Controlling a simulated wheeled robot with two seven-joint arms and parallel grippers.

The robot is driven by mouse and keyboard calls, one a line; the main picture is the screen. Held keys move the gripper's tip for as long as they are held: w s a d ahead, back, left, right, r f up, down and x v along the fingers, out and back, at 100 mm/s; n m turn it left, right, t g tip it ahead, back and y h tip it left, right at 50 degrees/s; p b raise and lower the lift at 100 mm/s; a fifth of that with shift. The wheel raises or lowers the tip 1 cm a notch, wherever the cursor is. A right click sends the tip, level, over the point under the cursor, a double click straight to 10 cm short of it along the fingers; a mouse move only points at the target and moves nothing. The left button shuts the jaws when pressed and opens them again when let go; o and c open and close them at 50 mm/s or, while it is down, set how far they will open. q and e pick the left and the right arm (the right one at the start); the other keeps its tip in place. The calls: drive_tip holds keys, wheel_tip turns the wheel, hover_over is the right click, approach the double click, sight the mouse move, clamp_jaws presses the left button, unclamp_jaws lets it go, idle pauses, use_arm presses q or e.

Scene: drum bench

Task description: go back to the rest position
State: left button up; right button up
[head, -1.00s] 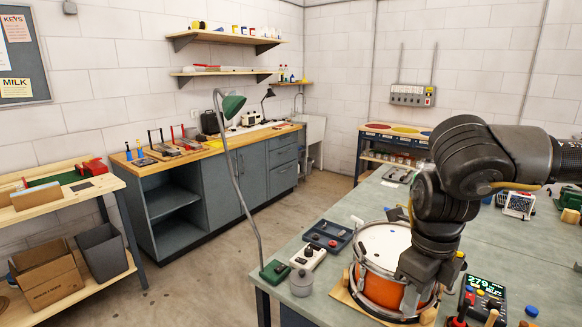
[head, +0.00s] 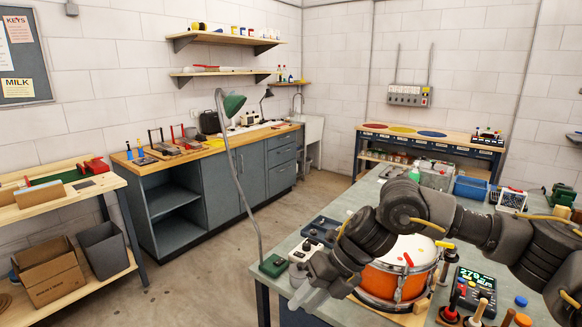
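My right arm comes in from the right and reaches across in front of the orange drum (head: 379,283). My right gripper (head: 303,297) is at the bench's near left edge, left of the drum and in front of the grey pot. Its fingers are small and partly hidden by the wrist, so I cannot tell whether they are open or shut. The drum sits on a wooden base with its white head up, partly hidden by my arm. My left gripper is not in view.
On the grey-green bench (head: 345,208), a lamp with a green base (head: 273,265) stands at the left corner. A meter with a lit display (head: 478,283) and several upright handled tools stand right of the drum. A blue bin (head: 470,188) is farther back.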

drive_tip(key=w+a+f+m+t+y, duration=0.4)
drive_tip(key=w+a+f+m+y, duration=0.25)
drive_tip(key=w+f+m, duration=0.4)
drive_tip(key=s+d+f+m+t+h, duration=0.2)
drive_tip(key=d+f+m, duration=0.25)
drive_tip(key=f, duration=0.55)
drive_tip(key=s+d+f+m+t+h, duration=0.1)
drive_tip(key=d+f+m+t, duration=0.15)
drive_tip(key=f+m, duration=0.55)
drive_tip(key=s+d+f+m+t+h, duration=0.1)
drive_tip(key=s+d+f+m+h, duration=0.2)
drive_tip(key=f, duration=0.9)
drive_tip(key=s+d+f+m+g+h, duration=0.15)
drive_tip(key=s+d+f+m, duration=0.35)
drive_tip(key=s+f, duration=0.5)
drive_tip(key=s+d+f+m+g+h, duration=0.1)
drive_tip(key=s+d+f+m+h, duration=0.15)
drive_tip(key=s+d+f, duration=0.6)
drive_tip(key=s+d+f+m+g+h, duration=0.1)
drive_tip(key=s+d+f, duration=0.1)
drive_tip(key=s, duration=0.8)
drive_tip(key=s+d+f+m+g+h, duration=0.1)
drive_tip(key=s+f, duration=0.3)
drive_tip(key=s, duration=0.6)
drive_tip(key=s+d+f+m+g+h, duration=0.2)
drive_tip(key=s+d+f, duration=0.2)
drive_tip(key=s, duration=0.6)
drive_tip(key=shift+s+g, duration=0.3)
drive_tip(key=shift+s, duration=0.1)
